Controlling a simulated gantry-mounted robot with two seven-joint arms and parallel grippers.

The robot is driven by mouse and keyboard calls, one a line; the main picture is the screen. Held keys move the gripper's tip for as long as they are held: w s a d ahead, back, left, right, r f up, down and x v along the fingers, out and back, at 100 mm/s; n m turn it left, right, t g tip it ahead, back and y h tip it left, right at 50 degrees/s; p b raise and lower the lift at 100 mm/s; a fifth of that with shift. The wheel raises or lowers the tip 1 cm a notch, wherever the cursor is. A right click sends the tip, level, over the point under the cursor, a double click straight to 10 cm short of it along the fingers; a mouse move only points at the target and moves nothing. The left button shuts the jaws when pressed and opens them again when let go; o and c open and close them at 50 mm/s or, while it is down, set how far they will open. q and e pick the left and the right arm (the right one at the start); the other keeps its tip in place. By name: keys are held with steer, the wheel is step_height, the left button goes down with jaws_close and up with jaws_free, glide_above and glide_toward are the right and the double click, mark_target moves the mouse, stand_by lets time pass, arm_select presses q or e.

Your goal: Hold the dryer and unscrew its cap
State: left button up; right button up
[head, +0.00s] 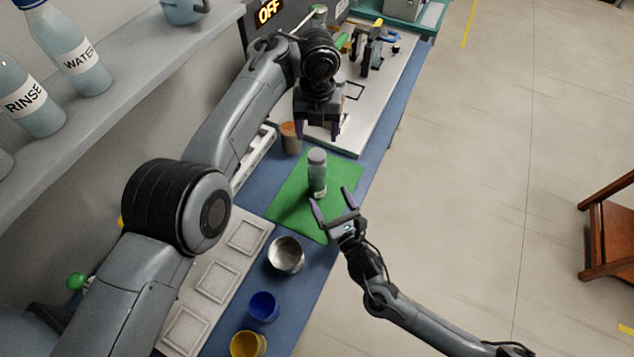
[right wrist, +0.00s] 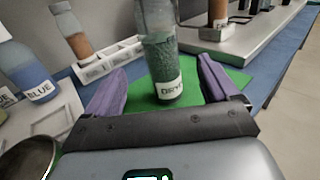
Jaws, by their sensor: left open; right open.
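The dryer (head: 317,178) is an upright clear bottle with a grey cap (head: 317,156), standing on the green mat (head: 283,200). In the right wrist view the dryer (right wrist: 163,75) shows dark green grains and a white label; its top is cut off by the frame edge. My right gripper (head: 334,197) is open just in front of the dryer, with its purple fingers (right wrist: 160,90) spread to either side of the view and the bottle beyond them. My left gripper (head: 318,131) is open above and behind the dryer, pointing down, apart from the cap.
A metal bowl (head: 286,255), a blue cup (head: 263,306) and a yellow cup (head: 247,344) stand in front on the blue table. A shelf at left holds RINSE (head: 30,100) and WATER (head: 72,55) bottles.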

mark_target(321, 182)
steer(key=x, duration=0.9)
steer(key=shift+w+a, duration=0.1)
steer(key=shift+w, duration=0.1)
jaws_close()
arm_select(q)
steer(key=shift+w+a+r+m, duration=0.1)
steer(key=shift+a+r+m, duration=0.15)
steer(key=shift+m, duration=0.35)
step_height(321, 182, up, 4)
steer(key=w+m, duration=0.2)
steer(key=m, duration=0.1)
steer(key=f, duration=0.1)
steer(key=s+f, duration=0.2)
steer(key=f, duration=0.1)
steer(key=shift+d, duration=0.2)
steer(key=shift+s+f, duration=0.1)
steer(key=shift+f, duration=4.15)
